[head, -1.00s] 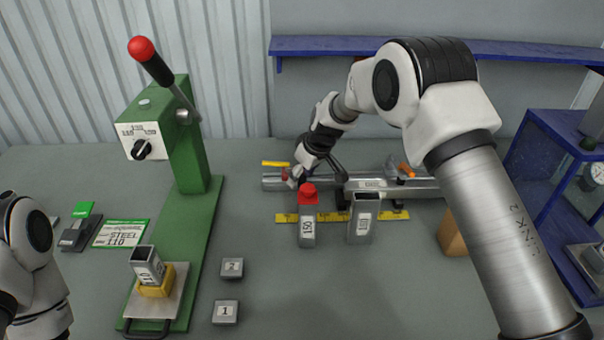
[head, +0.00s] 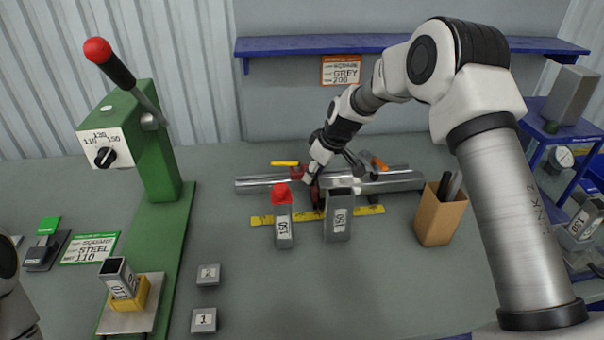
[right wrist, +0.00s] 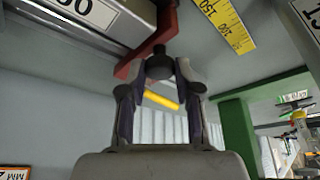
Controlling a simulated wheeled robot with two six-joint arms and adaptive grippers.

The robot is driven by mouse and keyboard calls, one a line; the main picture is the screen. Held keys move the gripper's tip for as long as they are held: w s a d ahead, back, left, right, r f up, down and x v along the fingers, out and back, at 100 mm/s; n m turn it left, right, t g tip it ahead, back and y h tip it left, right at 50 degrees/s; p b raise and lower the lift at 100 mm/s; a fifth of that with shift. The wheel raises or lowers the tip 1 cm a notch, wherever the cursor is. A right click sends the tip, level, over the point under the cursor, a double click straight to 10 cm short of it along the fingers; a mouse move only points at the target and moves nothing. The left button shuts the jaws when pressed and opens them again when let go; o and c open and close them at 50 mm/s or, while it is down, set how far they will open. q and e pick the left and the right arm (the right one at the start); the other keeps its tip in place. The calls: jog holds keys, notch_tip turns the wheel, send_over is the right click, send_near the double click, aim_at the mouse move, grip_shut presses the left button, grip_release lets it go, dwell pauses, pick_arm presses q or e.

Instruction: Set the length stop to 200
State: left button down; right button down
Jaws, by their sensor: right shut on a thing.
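The length stop is a red piece (head: 317,194) at the metal rail (head: 262,183), partly hidden by my gripper. A yellow scale (head: 370,210) runs along the front of the rail. In the right wrist view the red stop arm (right wrist: 150,50) ends at a dark knob (right wrist: 160,66). My right gripper (head: 312,178) is shut on that knob; its fingers also show in the right wrist view (right wrist: 159,80). The stop's exact scale reading is hidden. An order card (head: 341,70) on the back wall reads SQUARE GREY 200. My left gripper is out of view.
A red-topped tube (head: 284,228) and an open tube (head: 338,222), both marked 150, stand close in front of the scale. A brown box (head: 440,218) stands to the right. The green press (head: 165,230) is at left.

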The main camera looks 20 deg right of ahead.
jog(key=c, duration=0.8)
grip_release()
jog(key=shift+w+f, duration=0.1)
jog(key=shift+c, duration=0.2)
jog(key=v, duration=1.2)
